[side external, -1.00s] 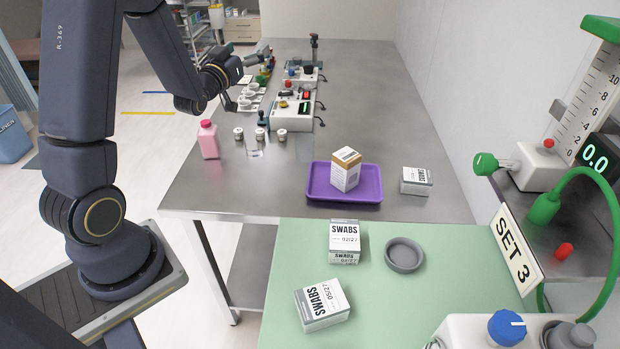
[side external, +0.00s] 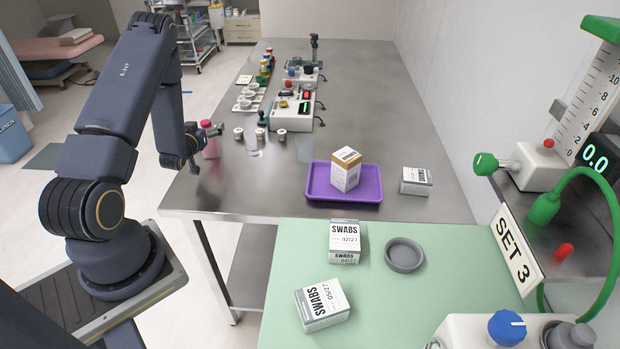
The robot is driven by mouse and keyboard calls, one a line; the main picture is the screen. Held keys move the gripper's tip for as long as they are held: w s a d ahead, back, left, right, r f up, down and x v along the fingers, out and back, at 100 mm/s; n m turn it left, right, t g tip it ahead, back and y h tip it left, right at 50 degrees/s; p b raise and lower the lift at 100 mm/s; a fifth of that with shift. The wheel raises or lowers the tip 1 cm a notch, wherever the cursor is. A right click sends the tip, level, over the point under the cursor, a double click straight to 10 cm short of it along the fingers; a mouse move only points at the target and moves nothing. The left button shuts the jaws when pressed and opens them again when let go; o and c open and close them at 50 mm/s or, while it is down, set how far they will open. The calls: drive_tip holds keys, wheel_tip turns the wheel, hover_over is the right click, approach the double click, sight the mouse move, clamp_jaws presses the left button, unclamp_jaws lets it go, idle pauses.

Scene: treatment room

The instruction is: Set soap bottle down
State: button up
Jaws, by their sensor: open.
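The pink soap bottle (side external: 211,147) stands upright on the grey metal table (side external: 256,191), near its left edge. My gripper (side external: 206,150) is open and close beside the bottle, overlapping its left side in this view. I cannot tell whether a finger touches it. Part of the bottle is hidden behind the gripper.
Several small metal-capped jars (side external: 260,135) stand to the right of the bottle. A purple tray (side external: 318,182) holds a box (side external: 345,170). A swabs box (side external: 416,181) lies to its right. Table between bottle and tray is mostly clear.

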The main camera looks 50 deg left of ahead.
drive_tip(key=shift+w+a+f, duration=0.1)
drive_tip(key=shift+w+a, duration=0.2)
drive_tip(key=shift+c, duration=0.4)
clamp_jaws()
